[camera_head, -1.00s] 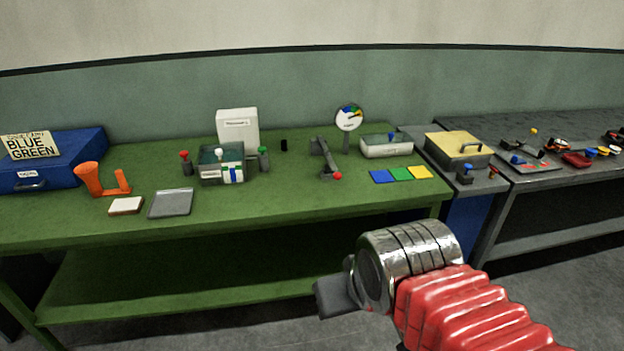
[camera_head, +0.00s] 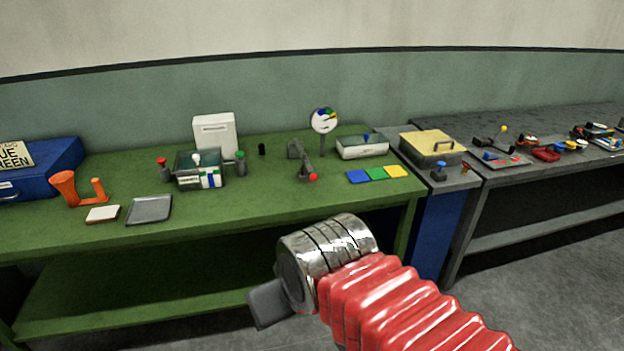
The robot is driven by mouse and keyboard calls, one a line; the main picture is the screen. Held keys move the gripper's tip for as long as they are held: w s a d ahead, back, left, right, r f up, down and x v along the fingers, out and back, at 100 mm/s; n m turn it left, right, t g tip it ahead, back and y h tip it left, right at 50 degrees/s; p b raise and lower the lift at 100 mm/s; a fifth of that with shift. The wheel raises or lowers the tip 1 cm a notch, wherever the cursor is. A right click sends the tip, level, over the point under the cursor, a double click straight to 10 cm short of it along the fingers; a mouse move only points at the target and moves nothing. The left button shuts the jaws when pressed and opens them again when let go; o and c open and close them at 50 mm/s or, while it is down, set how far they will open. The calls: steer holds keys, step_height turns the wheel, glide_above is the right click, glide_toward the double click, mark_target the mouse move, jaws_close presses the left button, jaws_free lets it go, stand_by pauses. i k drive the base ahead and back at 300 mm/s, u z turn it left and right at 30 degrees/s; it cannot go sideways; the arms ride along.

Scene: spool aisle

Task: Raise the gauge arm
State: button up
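The gauge arm (camera_head: 304,163) is a dark grey lever with a red knob (camera_head: 313,177) at its near end. It lies low over the green bench, in the middle of the head view. A round white gauge dial (camera_head: 323,120) with coloured sectors stands on a post just behind it. My gripper (camera_head: 268,303) is low in front of the bench, well apart from the lever. Only a dark grey part of it shows beyond the silver wrist and red sleeve. Its fingertips cannot be made out, so I cannot see whether it is open.
The green bench (camera_head: 255,196) carries an orange holder (camera_head: 76,190), a grey tray (camera_head: 149,210), a green-and-white box (camera_head: 199,169) and coloured squares (camera_head: 375,174). Bench space before the lever is clear.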

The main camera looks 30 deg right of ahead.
mark_target(313, 177)
steer(key=z, duration=0.05)
steer(key=i, duration=1)
steer(key=u, duration=0.05)
